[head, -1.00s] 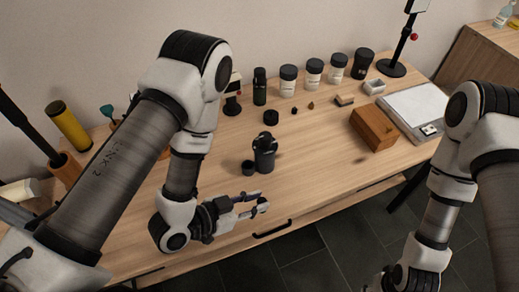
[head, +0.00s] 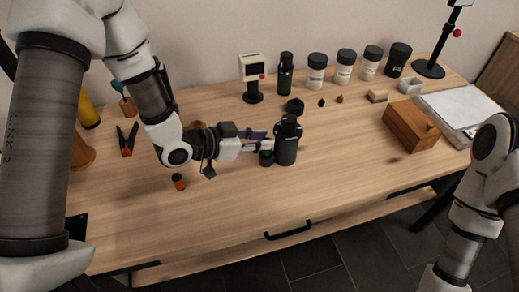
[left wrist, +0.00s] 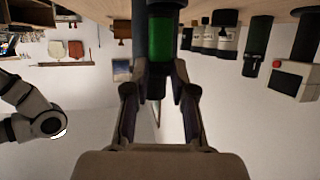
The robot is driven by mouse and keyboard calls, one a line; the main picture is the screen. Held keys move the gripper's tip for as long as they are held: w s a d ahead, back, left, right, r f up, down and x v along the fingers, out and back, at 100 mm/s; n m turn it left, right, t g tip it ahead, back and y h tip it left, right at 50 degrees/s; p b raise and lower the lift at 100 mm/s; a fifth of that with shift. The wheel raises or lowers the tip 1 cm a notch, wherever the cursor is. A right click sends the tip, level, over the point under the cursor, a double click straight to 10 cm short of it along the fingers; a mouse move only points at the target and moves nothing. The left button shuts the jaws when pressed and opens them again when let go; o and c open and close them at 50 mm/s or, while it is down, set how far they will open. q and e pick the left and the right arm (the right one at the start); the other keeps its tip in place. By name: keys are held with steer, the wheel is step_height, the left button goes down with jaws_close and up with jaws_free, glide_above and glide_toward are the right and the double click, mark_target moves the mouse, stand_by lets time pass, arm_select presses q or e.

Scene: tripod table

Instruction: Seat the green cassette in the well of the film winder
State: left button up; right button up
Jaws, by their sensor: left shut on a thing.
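My left gripper (head: 265,146) is shut on the green cassette (head: 266,152), a small cylinder with dark ends. In the left wrist view the fingers (left wrist: 157,85) close on the cassette (left wrist: 160,42), whose green side faces the camera. In the head view the cassette is partly hidden by the fingers. Right beside it stands a black upright device (head: 287,146), which looks like the film winder. A short dark cylindrical part (head: 266,160) shows under the fingers; I cannot tell whether it is the cassette's lower end or the winder's well. My right gripper is out of view.
A small screen on a stand (head: 253,75), a dark bottle (head: 286,73) and several lidded jars (head: 343,68) stand behind. A wooden box (head: 409,128) is to the right. The front middle is clear.

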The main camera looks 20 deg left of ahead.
mark_target(260, 164)
arm_select(q)
steer(key=f, duration=0.3)
steer(key=shift+w+a, duration=0.1)
steer(key=shift+w, duration=0.1)
steer(key=shift+w+f, duration=0.15)
steer(key=shift+f, duration=0.2)
steer(key=shift+f, duration=0.15)
steer(key=o, duration=0.9)
steer(key=shift+c, duration=0.2)
